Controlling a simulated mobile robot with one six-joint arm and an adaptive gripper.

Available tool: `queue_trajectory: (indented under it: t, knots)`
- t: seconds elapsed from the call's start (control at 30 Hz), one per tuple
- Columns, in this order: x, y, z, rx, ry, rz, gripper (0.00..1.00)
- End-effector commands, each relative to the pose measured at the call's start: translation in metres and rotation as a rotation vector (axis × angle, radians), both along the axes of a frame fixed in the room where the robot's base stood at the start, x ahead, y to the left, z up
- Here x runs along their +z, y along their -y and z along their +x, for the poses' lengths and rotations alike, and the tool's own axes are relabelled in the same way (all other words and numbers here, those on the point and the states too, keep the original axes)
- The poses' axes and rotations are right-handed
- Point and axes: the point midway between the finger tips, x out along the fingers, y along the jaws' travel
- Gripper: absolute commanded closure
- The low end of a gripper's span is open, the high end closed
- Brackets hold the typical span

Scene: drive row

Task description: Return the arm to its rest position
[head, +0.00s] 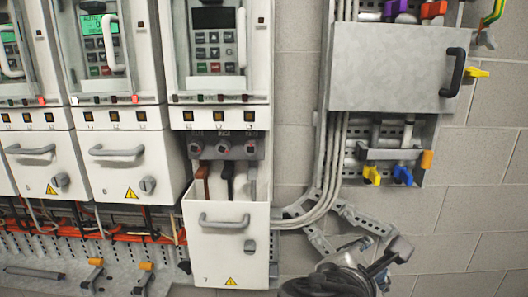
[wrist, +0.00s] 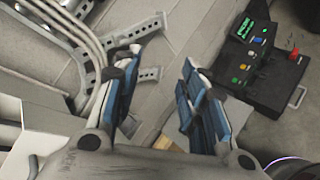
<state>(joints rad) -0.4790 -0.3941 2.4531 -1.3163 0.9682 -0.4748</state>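My gripper (wrist: 160,88) shows in the wrist view with its two blue-padded fingers spread apart. Nothing is held between them; bare wall and a grey bracket show behind the gap. In the head view my arm (head: 335,281) enters at the bottom, right of the drive row, and part of my gripper (head: 393,254) shows beside it in front of the block wall. The gripper is apart from the drives and their handles. The rest of my arm is out of view.
The third drive's lower front (head: 226,262) sits lower than its neighbours, with cables exposed above it. Grey conduits (head: 325,185) and a bracket (head: 365,220) are near my gripper. A grey panel (head: 395,68) hangs above. A black control box (wrist: 262,60) stands right in the wrist view.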

Motion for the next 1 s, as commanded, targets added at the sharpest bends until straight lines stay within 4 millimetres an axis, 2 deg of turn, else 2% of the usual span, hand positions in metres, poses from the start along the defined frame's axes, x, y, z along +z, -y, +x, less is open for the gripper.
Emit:
queue_trajectory:
  t: [0.03, 0.1, 0.17, 0.3, 0.4, 0.5, 0.63, 1.0]
  knots:
    - [-0.013, 0.019, -0.021, -0.127, 0.003, 0.142, 0.62]
    - [-0.035, 0.033, -0.051, -0.307, 0.012, 0.351, 0.62]
    - [-0.051, 0.037, -0.075, -0.461, 0.026, 0.530, 0.62]
    - [-0.080, 0.022, -0.121, -0.799, 0.077, 0.937, 0.62]
    - [-0.089, 0.002, -0.139, -0.994, 0.116, 1.182, 0.62]
    - [-0.091, -0.016, -0.147, -1.131, 0.145, 1.362, 0.62]
    - [-0.090, -0.031, -0.151, -1.224, 0.161, 1.490, 0.62]
    - [-0.090, -0.035, -0.151, -1.245, 0.161, 1.519, 0.62]
